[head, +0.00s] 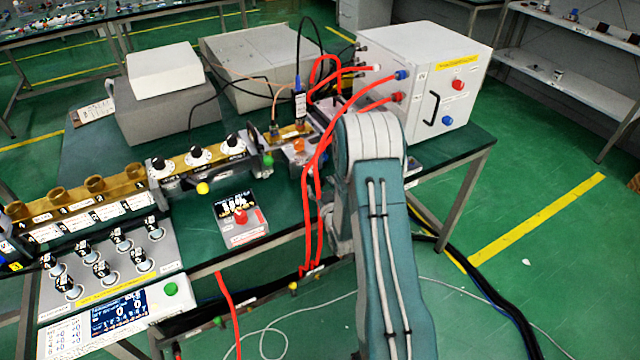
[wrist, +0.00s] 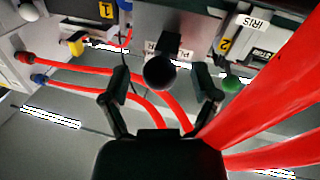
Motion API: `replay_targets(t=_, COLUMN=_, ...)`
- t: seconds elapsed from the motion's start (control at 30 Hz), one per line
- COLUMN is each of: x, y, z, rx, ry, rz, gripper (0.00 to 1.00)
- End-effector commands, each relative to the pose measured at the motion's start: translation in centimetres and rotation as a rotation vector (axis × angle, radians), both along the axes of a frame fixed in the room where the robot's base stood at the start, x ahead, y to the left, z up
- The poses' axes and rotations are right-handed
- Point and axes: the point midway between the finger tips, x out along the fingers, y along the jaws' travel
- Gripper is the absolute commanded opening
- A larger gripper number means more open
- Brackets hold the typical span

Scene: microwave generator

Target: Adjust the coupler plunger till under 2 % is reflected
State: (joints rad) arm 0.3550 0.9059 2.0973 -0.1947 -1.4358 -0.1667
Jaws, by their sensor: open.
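In the wrist view, a dark round knob (wrist: 160,72) on a short stem points toward the camera from a grey housing. My gripper (wrist: 161,84) is open, one finger on each side of the knob, with visible gaps; depth is hard to judge. In the head view, my arm hides the gripper and plunger area. A display panel (head: 120,312) at lower left shows large digits like 0, too small to read surely.
Red hoses (wrist: 85,70) pass close behind and beside my fingers. A green knob (wrist: 231,84) and the IRIS label (wrist: 252,22) are to the right. In the head view, a white cabinet (head: 420,75) and a red-button box (head: 243,217) stand on the green bench.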

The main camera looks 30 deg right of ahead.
Motion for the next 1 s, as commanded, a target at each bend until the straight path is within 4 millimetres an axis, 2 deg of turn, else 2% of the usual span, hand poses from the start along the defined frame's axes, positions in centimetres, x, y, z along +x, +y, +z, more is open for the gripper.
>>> replay_targets(t=0.3, x=-6.5, y=1.0, z=-0.2, rx=0.002, ry=0.004, rz=-0.002, gripper=0.78)
replay_targets(t=0.5, x=-9.6, y=1.6, z=-0.2, rx=0.001, ry=0.003, rz=-0.001, gripper=0.78)
replay_targets(t=0.67, x=-10.6, y=1.8, z=-0.1, rx=0.000, ry=0.001, rz=0.000, gripper=0.78)
replay_targets(t=1.0, x=-10.7, y=1.8, z=-0.1, rx=0.000, ry=0.001, rz=0.000, gripper=0.78)
